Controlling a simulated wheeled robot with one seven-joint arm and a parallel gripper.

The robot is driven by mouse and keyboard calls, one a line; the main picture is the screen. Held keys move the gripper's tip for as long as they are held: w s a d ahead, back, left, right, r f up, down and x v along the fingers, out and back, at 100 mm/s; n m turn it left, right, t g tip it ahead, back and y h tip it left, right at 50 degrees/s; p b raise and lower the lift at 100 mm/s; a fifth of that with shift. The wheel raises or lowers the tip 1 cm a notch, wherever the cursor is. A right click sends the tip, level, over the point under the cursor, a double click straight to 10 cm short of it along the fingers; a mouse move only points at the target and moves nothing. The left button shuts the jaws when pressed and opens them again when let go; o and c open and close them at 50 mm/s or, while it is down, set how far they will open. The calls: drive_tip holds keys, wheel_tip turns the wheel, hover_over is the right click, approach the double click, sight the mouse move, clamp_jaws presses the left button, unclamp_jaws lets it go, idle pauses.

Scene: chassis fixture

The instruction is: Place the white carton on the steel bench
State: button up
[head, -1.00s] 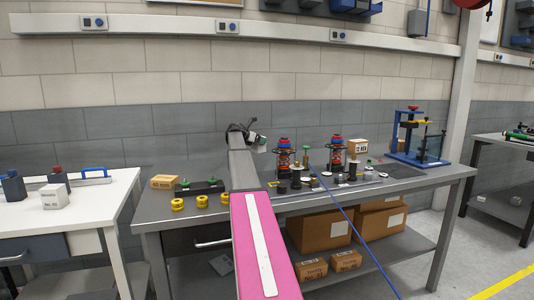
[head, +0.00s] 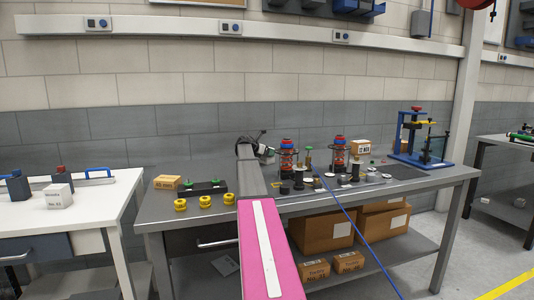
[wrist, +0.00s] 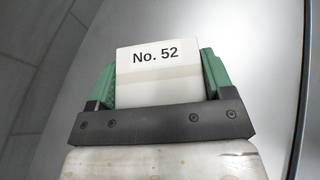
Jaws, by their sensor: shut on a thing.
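My gripper (wrist: 158,62) has green fingers and is shut on a white carton (wrist: 160,88) marked "No. 52", with one finger on each side of it in the wrist view. In the head view my arm reaches over the steel bench (head: 156,208), and the hand is at the back of the bench, left of the spring assemblies. The carton is hard to make out there, partly hidden by my arm. A smooth grey surface lies behind the carton in the wrist view; contact with it cannot be told.
Yellow rings (head: 204,201), a brown box (head: 167,182), spring assemblies (head: 287,160) and a blue press (head: 418,150) stand on the bench. A blue cable (head: 357,228) hangs over its front. Another white carton (head: 59,196) stands on the white table (head: 100,206) at left.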

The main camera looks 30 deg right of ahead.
drive_tip(key=o, duration=1.1)
drive_tip(key=shift+o, duration=0.2)
drive_tip(key=v, duration=1.2)
drive_tip(key=shift+r, duration=0.1)
